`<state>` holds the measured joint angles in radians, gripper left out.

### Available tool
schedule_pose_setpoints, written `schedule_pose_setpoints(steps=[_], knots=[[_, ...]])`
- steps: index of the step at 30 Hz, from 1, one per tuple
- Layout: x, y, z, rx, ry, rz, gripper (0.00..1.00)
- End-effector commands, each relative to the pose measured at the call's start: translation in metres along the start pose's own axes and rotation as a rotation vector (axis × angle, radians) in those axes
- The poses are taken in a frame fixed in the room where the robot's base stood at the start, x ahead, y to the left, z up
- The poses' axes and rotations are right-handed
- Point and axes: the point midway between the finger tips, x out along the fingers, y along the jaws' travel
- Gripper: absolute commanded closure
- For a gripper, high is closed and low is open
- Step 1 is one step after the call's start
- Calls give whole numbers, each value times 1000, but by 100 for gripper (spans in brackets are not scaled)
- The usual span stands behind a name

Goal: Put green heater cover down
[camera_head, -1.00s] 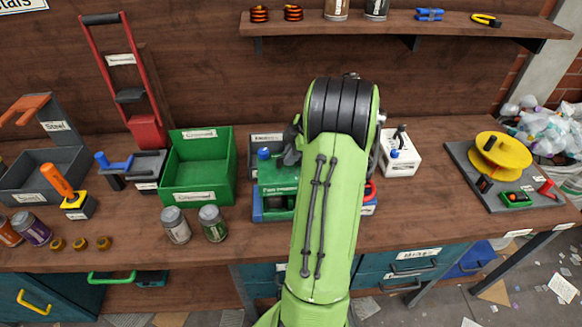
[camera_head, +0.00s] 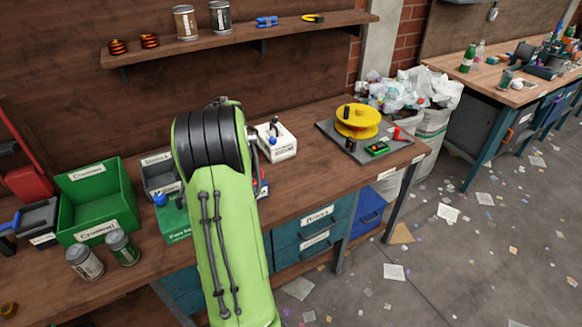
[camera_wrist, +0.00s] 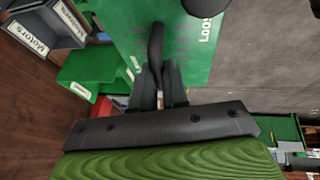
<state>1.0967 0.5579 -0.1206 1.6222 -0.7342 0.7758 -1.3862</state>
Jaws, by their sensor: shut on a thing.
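The green heater cover (camera_wrist: 190,50) is a flat green panel with dark slots and white lettering, in the upper middle of the wrist view. My gripper (camera_wrist: 158,78) is shut on it around a dark upright part at its middle. In the head view my green arm hides the gripper and the held cover. A green part marked as a fan heater (camera_head: 174,222), with a blue knob beside it, shows on the bench just left of my arm.
A green open bin (camera_head: 97,205) and two cans (camera_head: 84,263) stand on the bench at the left. A white switch box (camera_head: 277,140) and a dark board with a yellow reel (camera_head: 357,121) lie to the right. A shelf (camera_head: 240,38) runs above the bench.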

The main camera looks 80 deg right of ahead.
Motion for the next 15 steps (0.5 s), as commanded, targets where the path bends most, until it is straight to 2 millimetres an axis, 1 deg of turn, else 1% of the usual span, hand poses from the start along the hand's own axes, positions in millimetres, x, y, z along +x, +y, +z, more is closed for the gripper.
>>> schedule_pose_setpoints(steps=[1,8,12,15], knots=[[3,-3,-6,3,1,1,100],[19,-18,-19,46,-9,18,100],[34,-32,-31,92,-19,36,100],[51,-47,-46,135,-28,52,100]])
